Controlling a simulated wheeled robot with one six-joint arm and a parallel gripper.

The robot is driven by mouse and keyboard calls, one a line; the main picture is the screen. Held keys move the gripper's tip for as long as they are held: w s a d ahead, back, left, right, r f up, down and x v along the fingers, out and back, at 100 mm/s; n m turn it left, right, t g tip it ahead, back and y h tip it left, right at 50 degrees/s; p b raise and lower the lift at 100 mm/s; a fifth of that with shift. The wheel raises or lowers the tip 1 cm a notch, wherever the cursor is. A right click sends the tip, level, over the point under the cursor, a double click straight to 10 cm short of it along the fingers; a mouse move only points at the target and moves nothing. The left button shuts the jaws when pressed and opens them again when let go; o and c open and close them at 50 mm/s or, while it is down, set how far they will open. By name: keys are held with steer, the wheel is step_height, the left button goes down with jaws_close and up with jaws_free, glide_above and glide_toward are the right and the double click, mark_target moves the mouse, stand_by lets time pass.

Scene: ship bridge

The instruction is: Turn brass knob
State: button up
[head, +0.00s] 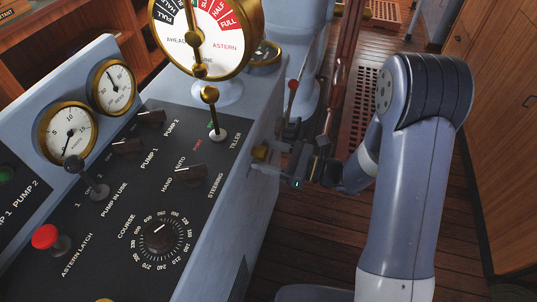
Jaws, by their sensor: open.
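A small brass knob (259,152) sticks out from the right side wall of the grey console. My gripper (272,151) reaches in from the right, low beside that wall. Its jaws are open, with one dark finger above and one below the level of the knob. The knob shows at the mouth of the jaws. I cannot tell whether either finger touches it. The base of the knob and any marks around it are too small or hidden to read.
The console top (100,240) carries dials, a course knob (159,236), a red button (45,237) and a tiller lever (214,115). A brass-rimmed telegraph dial (205,50) stands above. A red-tipped lever (292,86) rises behind my gripper. Wooden floor (300,240) is clear in front.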

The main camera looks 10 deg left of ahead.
steer(key=shift+d, duration=0.1)
steer(key=s+d, duration=0.1)
steer(key=d, duration=0.9)
steer(key=shift+d+f+b, duration=0.15)
steer(key=shift+d+b, duration=0.15)
steer(key=shift+s+a, duration=0.1)
steer(key=w+a, duration=0.1)
steer(key=a, duration=0.9)
steer(key=shift+w+a, duration=0.15)
steer(key=shift+a, duration=0.2)
steer(key=shift+d, duration=0.15)
